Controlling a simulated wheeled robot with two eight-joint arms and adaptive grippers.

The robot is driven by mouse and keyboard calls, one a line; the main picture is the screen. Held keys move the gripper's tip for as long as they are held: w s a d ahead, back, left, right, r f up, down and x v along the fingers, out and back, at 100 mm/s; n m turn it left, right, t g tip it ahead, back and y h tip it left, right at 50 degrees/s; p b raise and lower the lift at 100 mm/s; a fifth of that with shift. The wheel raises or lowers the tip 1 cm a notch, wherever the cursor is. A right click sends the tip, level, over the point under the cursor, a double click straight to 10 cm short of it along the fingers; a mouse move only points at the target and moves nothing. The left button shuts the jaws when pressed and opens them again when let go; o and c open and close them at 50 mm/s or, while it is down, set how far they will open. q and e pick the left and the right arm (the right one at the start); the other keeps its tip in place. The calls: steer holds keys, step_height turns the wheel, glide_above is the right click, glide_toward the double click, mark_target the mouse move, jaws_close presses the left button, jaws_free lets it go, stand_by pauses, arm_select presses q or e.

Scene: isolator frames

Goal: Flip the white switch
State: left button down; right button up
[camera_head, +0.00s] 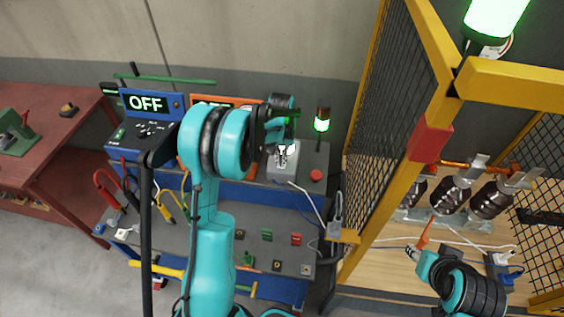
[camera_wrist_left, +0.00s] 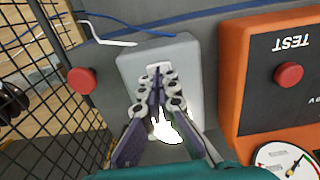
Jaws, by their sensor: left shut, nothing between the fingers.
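A light grey switch box (camera_head: 284,171) stands on the bench in the head view, and it fills the middle of the left wrist view (camera_wrist_left: 190,72). My left gripper (camera_wrist_left: 157,72) is shut and empty, its fingertips in front of the box face. Whether they touch it cannot be told. A bright white patch (camera_wrist_left: 168,127) shows beside the fingers; the switch lever is not clear behind them. In the head view my left gripper (camera_head: 282,152) is over the box, partly hidden by my arm.
An orange TEST panel (camera_wrist_left: 268,75) with a red button stands beside the box. A blue OFF panel (camera_head: 146,104) stands left. A yellow-framed mesh cage (camera_head: 381,150) is at right.

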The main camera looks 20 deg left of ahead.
arm_select(q)
steer(key=shift+r+p, duration=1.9)
steer(key=shift+r, duration=1.5)
steer(key=shift+s+d+b, duration=0.1)
steer(key=shift+d+b, duration=0.05)
steer(key=shift+b, duration=0.15)
steer(key=s+d+m+t+b, duration=0.1)
steer(key=s+d+t+b, duration=0.4)
steer(key=s+b, duration=0.6)
steer(key=s+d+f+m+t+b, duration=0.1)
steer(key=s+d+f+t+b, duration=0.1)
steer(key=s+d+f+b, duration=0.3)
steer(key=s+f+b, duration=0.4)
steer(key=s, duration=0.3)
steer(key=shift+m, duration=0.4)
